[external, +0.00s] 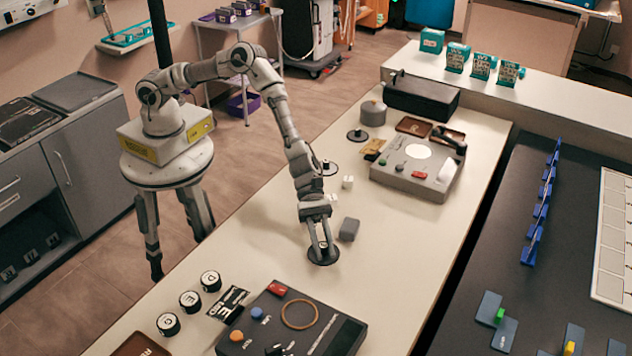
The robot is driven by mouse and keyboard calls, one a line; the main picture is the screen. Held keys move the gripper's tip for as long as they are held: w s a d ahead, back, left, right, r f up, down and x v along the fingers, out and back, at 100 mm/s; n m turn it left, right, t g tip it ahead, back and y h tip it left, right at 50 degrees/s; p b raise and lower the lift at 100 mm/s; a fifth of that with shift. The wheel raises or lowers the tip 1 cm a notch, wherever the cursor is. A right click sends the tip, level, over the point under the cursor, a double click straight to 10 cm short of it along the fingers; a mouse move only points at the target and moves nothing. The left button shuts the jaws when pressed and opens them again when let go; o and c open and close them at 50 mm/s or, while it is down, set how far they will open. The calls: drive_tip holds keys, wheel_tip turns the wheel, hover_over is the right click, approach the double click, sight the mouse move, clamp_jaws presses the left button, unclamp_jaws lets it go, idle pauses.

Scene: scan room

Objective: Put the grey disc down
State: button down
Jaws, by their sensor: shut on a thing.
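My gripper (321,247) points down over the middle of the cream counter (400,244). Its two fingers are shut on the small knob in the middle of a dark grey disc (323,257). The disc is flat and level, at or just above the counter; I cannot tell whether it touches. Two similar dark discs with knobs are farther back: one (357,135) by a grey round pot (373,113), the other (328,168) partly behind my arm.
A grey block (349,229) and small white cubes (347,182) stand close behind the gripper. A dark control box (292,325) lies in front, with lettered round pieces (190,301) to its left. A grey console (418,168) stands behind. Counter right of the disc is clear.

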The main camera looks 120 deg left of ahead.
sight(325, 258)
drive_tip(key=shift+w+a+f, duration=0.1)
drive_tip(key=shift+w+f, duration=0.05)
drive_tip(key=shift+f, duration=1.95)
drive_tip(key=shift+f+b, duration=0.35)
drive_tip(key=shift+b, duration=0.2)
drive_tip(key=c, duration=0.7)
unclamp_jaws()
